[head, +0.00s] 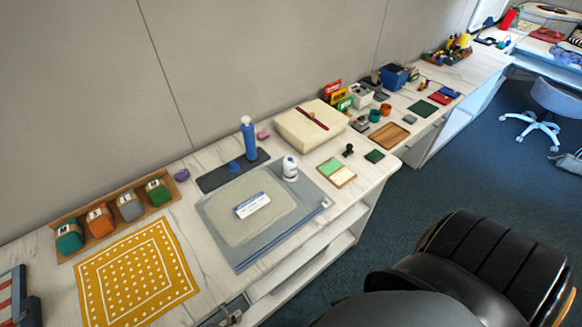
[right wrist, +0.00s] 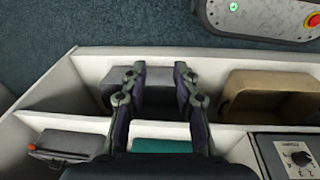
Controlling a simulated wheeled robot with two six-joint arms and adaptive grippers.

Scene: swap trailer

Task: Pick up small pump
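No thing is plainly marked as the small pump, so I cannot tell which it is. In the head view a tall blue cylinder (head: 248,138) stands upright on a dark mat (head: 212,179), with a small blue piece (head: 234,166) beside it. A white bottle (head: 290,168) stands to their right on the grey mat. My right gripper (right wrist: 158,80) is open and empty in the right wrist view, its two fingers apart over a shelf compartment. A dark grey box (right wrist: 157,92) lies beyond and between the fingers; I cannot tell whether they touch it. My left gripper is not in view.
The shelf also holds a tan box (right wrist: 268,97), a teal item (right wrist: 161,146), a grey case (right wrist: 66,146) and a knobbed device (right wrist: 295,156), split by white dividers. A cream case (head: 310,126) and yellow cloth (head: 135,272) lie on the counter.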

